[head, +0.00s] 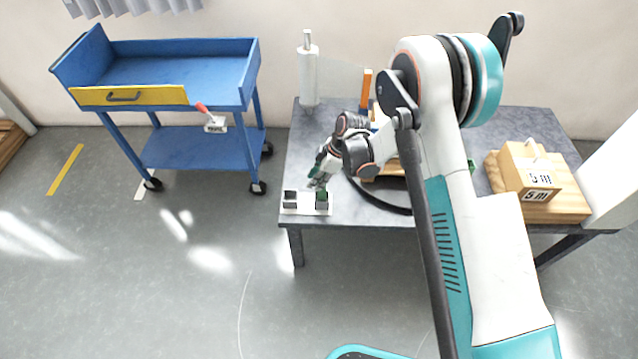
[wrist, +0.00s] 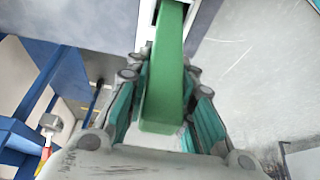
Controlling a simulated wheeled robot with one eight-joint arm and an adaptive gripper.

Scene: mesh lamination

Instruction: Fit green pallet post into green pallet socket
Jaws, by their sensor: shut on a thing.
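The green pallet post (wrist: 163,85) is a long green bar between the fingers of my gripper (wrist: 165,105). The fingers are shut on its sides. In the head view my gripper (head: 317,172) points down and left, just above the white socket base (head: 306,208) at the table's front left corner. The base has a dark grey socket (head: 290,198) at left and the green pallet socket (head: 322,198) at right. The post's far end meets a white edge at the top of the wrist view. I cannot tell whether it is inside the socket.
The grey table (head: 350,215) carries a white roll (head: 308,75) at the back left and a wooden box (head: 530,172) at the right. A blue cart (head: 180,68) stands apart on the left. My arm hides much of the table's middle.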

